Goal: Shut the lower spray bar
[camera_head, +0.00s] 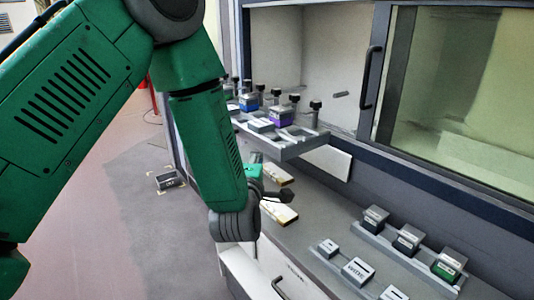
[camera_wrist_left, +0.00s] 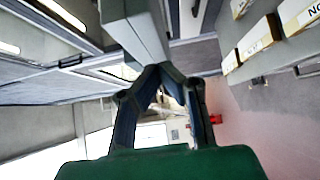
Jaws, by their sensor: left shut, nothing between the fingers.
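My left gripper (camera_head: 275,197) is over the grey ledge, below the projecting rack, in the head view. In the left wrist view its fingers (camera_wrist_left: 160,70) meet at the tips, shut with nothing between them. A grey bar (camera_wrist_left: 147,28) runs just past the fingertips there; I cannot tell whether they touch. In the head view, a grey rack (camera_head: 290,150) with black-knobbed posts and small blocks juts from the cabinet opening. Below the ledge is a white front with a dark handle (camera_head: 279,286). I cannot tell which part is the lower spray bar. My right gripper is not in view.
Labelled blocks stand on grey racks (camera_head: 408,262) at the right of the ledge. Yellowish-edged blocks (camera_head: 278,213) lie close to my left gripper. A glass sliding door (camera_head: 465,90) with a black handle (camera_head: 371,77) covers the cabinet's right side. The floor at left is mostly clear.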

